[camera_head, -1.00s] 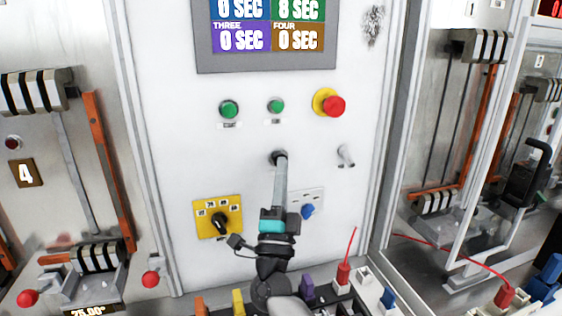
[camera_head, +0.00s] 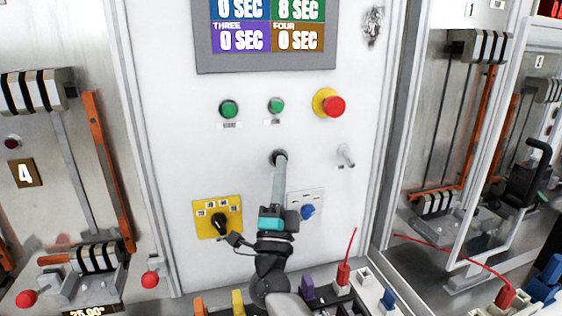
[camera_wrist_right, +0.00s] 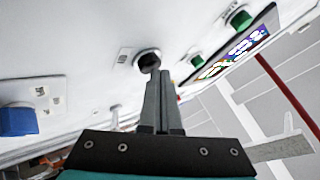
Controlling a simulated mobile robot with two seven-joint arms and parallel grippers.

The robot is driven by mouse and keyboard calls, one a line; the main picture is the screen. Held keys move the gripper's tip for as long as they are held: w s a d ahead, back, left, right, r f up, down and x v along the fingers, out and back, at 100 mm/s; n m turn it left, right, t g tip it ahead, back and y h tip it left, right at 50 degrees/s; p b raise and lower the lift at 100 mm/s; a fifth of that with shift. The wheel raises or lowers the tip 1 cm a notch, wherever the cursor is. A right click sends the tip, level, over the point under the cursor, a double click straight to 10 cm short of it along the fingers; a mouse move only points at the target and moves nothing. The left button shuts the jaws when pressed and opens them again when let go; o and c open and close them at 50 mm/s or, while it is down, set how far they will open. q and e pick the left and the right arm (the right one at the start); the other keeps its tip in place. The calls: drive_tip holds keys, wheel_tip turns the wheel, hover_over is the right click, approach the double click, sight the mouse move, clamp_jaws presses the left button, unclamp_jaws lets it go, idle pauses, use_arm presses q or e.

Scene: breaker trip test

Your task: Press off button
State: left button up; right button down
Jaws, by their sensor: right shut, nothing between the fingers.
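My right gripper (camera_head: 281,160) reaches up in front of the white panel (camera_head: 180,150), its long grey fingers together with nothing between them. Its fingertips are at a round dark button with a metal rim (camera_head: 278,155). In the right wrist view the same button (camera_wrist_right: 148,59) sits just beyond the fingertips (camera_wrist_right: 162,78), which overlap its lower edge. I cannot tell whether they touch or press it. Its label is too small to read. Above are two green buttons (camera_head: 229,109), (camera_head: 276,105) and a red button on a yellow ring (camera_head: 330,104). My left gripper is not in view.
A metal toggle (camera_head: 346,156) sticks out to the right of the fingertips. Below are a yellow plate with a black knob (camera_head: 220,222) and a blue knob (camera_head: 308,211). A display (camera_head: 265,38) is above. Sockets with coloured plugs (camera_head: 344,272) lie in front.

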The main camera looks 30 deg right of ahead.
drive_tip(key=shift+s, duration=0.15)
drive_tip(key=shift+s+a+p, duration=0.2)
drive_tip(key=shift+s+p, duration=0.25)
drive_tip(key=shift+s, duration=0.3)
drive_tip(key=s+p, duration=0.1)
drive_tip(key=s, duration=0.1)
drive_tip(key=s+a+p, duration=0.1)
drive_tip(key=s, duration=0.2)
drive_tip(key=shift+a, duration=0.1)
drive_tip(key=shift+w, duration=0.1)
idle(0.6)
